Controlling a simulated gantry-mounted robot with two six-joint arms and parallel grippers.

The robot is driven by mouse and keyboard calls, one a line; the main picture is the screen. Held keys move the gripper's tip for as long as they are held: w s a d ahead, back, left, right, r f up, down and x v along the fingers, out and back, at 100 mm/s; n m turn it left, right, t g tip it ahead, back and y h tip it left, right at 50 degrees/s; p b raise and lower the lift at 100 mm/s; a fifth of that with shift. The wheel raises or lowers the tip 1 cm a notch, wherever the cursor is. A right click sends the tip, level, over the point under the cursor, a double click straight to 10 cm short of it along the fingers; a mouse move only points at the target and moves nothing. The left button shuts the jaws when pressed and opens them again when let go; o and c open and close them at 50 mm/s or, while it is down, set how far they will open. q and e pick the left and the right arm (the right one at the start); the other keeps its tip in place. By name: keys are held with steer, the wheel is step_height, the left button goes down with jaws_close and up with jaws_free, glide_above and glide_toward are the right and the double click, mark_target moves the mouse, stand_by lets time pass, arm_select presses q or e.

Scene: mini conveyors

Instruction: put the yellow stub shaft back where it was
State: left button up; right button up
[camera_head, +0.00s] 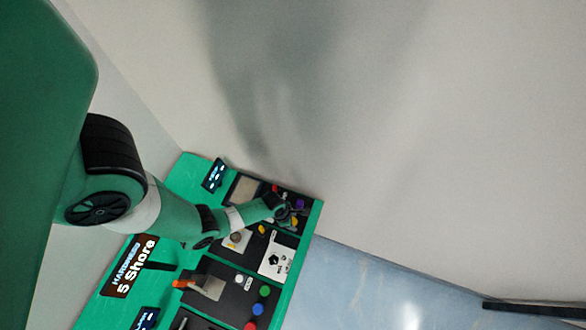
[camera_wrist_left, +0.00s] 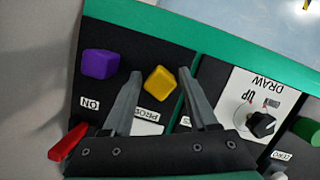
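A yellow blocky piece (camera_wrist_left: 159,83) sits on the black panel in the left wrist view, near a label partly covered by a finger. It also shows in the head view (camera_head: 295,222). My left gripper (camera_wrist_left: 160,72) is open, with one finger on either side of this piece; I cannot tell whether either touches it. In the head view my left gripper (camera_head: 285,212) is over the far end of the green console. Another small yellow thing (camera_head: 262,229) lies nearer the arm; I cannot tell which yellow thing is the stub shaft. My right gripper is out of view.
A purple block (camera_wrist_left: 101,64) stands left of the yellow piece. A red lever (camera_wrist_left: 68,143) is at lower left. A white plate (camera_wrist_left: 262,105) with a black knob is at right. An orange handle (camera_head: 184,284) and coloured buttons (camera_head: 265,291) sit nearer on the console.

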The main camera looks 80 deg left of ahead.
arm_select(q)
steer(key=shift+o, duration=0.2)
steer(key=p+v, duration=0.9)
steer(key=v, duration=0.3)
steer(key=shift+r, duration=0.25)
